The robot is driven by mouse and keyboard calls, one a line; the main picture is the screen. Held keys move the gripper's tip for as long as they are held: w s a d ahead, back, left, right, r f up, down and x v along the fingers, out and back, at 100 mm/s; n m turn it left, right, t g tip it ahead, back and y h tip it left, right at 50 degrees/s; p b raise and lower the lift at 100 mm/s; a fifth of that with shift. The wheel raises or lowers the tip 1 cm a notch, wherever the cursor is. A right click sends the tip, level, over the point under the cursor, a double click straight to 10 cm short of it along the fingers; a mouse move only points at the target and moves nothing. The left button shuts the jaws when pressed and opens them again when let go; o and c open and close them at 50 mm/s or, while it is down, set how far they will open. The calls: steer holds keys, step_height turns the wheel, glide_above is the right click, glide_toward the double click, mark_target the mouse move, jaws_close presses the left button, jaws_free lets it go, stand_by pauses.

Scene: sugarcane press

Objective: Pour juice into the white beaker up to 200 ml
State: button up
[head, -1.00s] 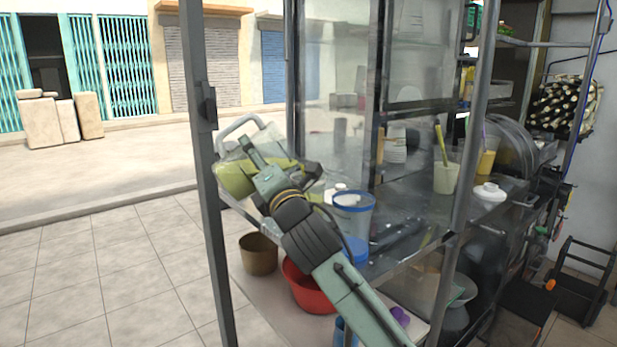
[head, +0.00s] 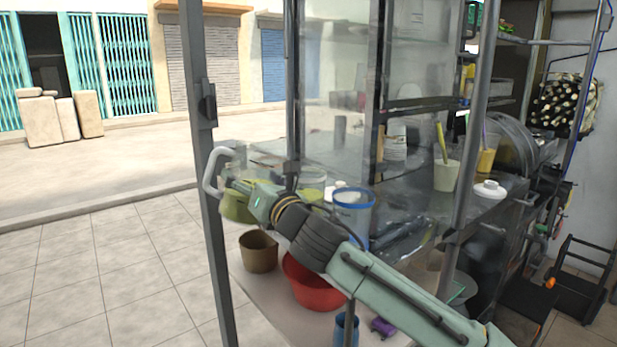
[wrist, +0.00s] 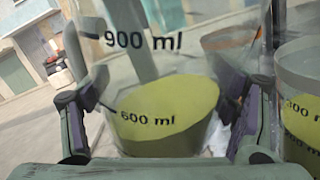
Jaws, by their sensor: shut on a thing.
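My gripper (head: 256,198) is shut on a clear pitcher (head: 226,183) at the left end of the stall's counter. The pitcher has a pale handle and holds yellow-green juice. In the wrist view the pitcher (wrist: 150,65) sits between the gripper's fingers (wrist: 165,92); its juice surface lies just above the 600 ml label, below the 900 ml label. A second marked container (wrist: 300,120) stands close to its right, with yellow-green inside. In the head view it seems to be the greenish container (head: 312,178), partly hidden by my arm. I cannot tell which vessel is the white beaker.
A blue-rimmed clear container (head: 353,212) stands right of the gripper. A grey post (head: 203,160) rises just left of the pitcher. Glass panels enclose the counter. A brown pot (head: 258,252) and a red basin (head: 312,285) sit below. Cups (head: 446,174) stand farther right.

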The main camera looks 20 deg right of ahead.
steer(key=shift+a+r+n+p, duration=0.2)
steer(key=shift+r+n+p, duration=0.05)
steer(key=shift+n+p, duration=0.65)
steer(key=shift+a+n+g+p, duration=0.2)
steer(key=shift+n+g+p, duration=0.2)
steer(key=shift+n+p, duration=0.2)
steer(key=shift+s+a+f+n+p, duration=0.15)
steer(key=shift+f+n+p, duration=0.15)
steer(key=shift+n, duration=0.2)
steer(key=shift+f, duration=0.4)
steer(key=shift+r+p, duration=1.3)
steer(key=shift+r, duration=0.35)
steer(key=shift+f, duration=0.1)
